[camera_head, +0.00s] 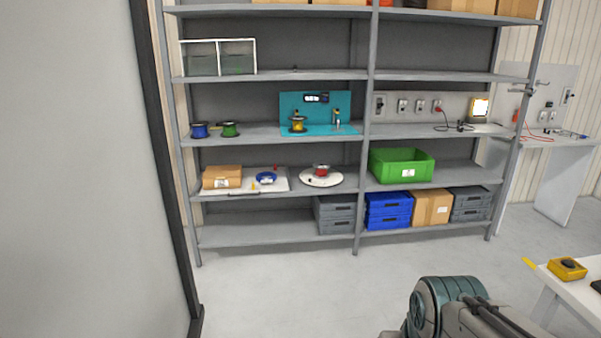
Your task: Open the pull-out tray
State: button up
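The pull-out tray (281,183) is a flat white board on the left half of a lower shelf of the grey rack. A brown cardboard box (222,177) and a blue reel (266,178) sit on it. A small dark bar (243,195) shows at its front edge. The tray looks about level with the shelf front; I cannot tell how far it is pulled out. Part of my arm shows at the bottom right, well in front of the rack and apart from it. My gripper is out of view.
A white turntable (321,181) with a red reel stands right of the tray. A green bin (401,165) is further right. Grey floor (285,290) before the rack is clear. A large grey panel (80,170) fills the left; a white table (583,287) stands at lower right.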

aim_at(280, 185)
jog(key=i, duration=1.85)
jog(key=u, duration=0.9)
jog(key=i, duration=2.1)
jog(key=z, duration=0.55)
